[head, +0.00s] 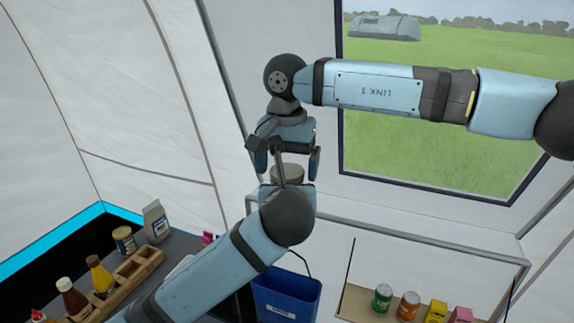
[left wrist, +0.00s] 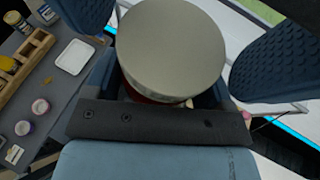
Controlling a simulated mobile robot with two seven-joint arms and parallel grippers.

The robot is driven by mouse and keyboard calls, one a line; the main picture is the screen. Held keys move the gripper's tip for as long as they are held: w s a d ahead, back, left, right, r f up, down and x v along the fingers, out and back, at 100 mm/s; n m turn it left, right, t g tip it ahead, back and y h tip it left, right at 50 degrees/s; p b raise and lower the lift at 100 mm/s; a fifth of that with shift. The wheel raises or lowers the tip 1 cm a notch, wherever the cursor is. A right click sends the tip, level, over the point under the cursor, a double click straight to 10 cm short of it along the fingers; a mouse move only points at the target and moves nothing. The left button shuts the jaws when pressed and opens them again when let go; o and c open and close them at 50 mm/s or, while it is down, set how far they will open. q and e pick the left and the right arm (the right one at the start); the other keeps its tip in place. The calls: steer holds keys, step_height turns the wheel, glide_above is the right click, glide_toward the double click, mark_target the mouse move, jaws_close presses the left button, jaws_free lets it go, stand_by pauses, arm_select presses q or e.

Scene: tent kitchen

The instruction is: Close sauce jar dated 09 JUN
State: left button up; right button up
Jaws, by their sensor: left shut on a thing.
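A jar (left wrist: 150,95) with a round, plain metal lid (left wrist: 170,42) on top fills the upper middle of the left wrist view. Only a strip of its dark red side shows under the lid; no date is visible. In the head view the lid's tan edge (head: 287,172) shows between my grippers. My left gripper (left wrist: 160,92) is shut on the jar's body below the lid. My right gripper (head: 288,165) points down from above, its fingers apart on either side of the lid; I see no clear contact. I cannot tell how tightly the lid sits.
A blue bin (head: 286,297) stands below. A wooden rack (head: 130,272) with sauce bottles, a tin (head: 124,240) and a carton (head: 156,221) are on the dark counter at left. A shelf with several cans and small boxes (head: 437,312) is at lower right.

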steer(key=shift+r, duration=2.3)
steer(key=shift+c, duration=0.3)
steer(key=shift+a+r+n, duration=0.1)
steer(key=shift+r+n, duration=0.2)
step_height(320, 180, up, 3)
steer(key=n, duration=0.2)
steer(key=shift+n, duration=0.3)
steer(key=shift+f, duration=0.15)
